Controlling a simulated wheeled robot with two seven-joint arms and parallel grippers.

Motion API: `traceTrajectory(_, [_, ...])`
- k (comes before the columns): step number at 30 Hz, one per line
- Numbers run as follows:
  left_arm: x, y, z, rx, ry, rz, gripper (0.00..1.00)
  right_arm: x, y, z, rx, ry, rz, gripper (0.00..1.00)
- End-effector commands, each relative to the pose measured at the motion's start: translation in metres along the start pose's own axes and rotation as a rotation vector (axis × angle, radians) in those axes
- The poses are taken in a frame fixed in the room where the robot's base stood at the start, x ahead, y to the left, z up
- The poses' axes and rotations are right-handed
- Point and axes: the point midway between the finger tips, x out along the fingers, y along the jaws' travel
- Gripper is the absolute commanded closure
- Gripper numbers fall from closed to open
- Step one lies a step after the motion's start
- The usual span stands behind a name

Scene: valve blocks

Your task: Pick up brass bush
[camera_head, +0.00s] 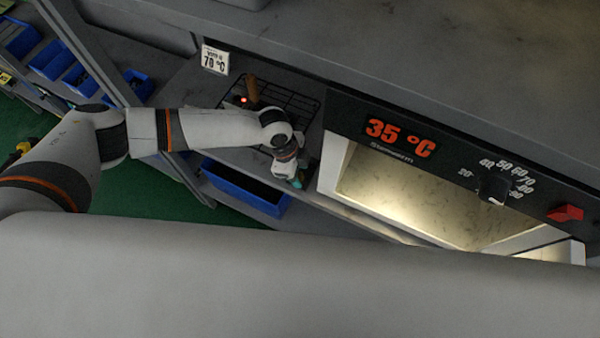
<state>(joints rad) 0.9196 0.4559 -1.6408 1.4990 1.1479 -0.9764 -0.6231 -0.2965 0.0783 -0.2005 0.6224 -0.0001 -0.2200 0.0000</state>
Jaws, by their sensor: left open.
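My left arm reaches in from the left, and its gripper (291,180) points down beside a black wire rack, to the left of the heater opening. The jaws are open, but the fingertips are small and partly hidden by the wrist. I cannot make out a brass bush for certain. A brown, upright, stick-like piece (252,88) stands at the rack's back left, and I cannot tell what it is. My right gripper is not in view.
The wire rack (300,102) lies on a grey bench. The heater panel (450,163) reads 35 °C, with a black knob (494,188) and red switch (566,212). A 70 °C card (215,60) stands behind. A blue bin (245,192) sits below the arm.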

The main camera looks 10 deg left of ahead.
Motion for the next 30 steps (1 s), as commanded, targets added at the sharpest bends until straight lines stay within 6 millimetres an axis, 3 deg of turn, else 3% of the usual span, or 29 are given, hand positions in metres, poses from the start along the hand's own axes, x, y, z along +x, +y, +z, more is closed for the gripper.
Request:
traceTrajectory(4, [0.0, 0.0, 0.0, 0.0, 0.0, 0.0, 0.57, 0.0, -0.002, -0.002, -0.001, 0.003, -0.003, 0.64])
traceTrajectory(12, [0.0, 0.0, 0.0, 0.0, 0.0, 0.0, 1.0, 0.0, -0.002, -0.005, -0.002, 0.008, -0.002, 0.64])
traceTrajectory(22, [-0.005, 0.001, 0.001, -0.001, -0.002, 0.002, 1.0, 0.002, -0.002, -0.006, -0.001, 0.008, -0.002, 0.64])
traceTrajectory(30, [-0.052, 0.001, 0.014, 0.003, -0.002, 0.005, 1.0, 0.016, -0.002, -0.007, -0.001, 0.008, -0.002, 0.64])
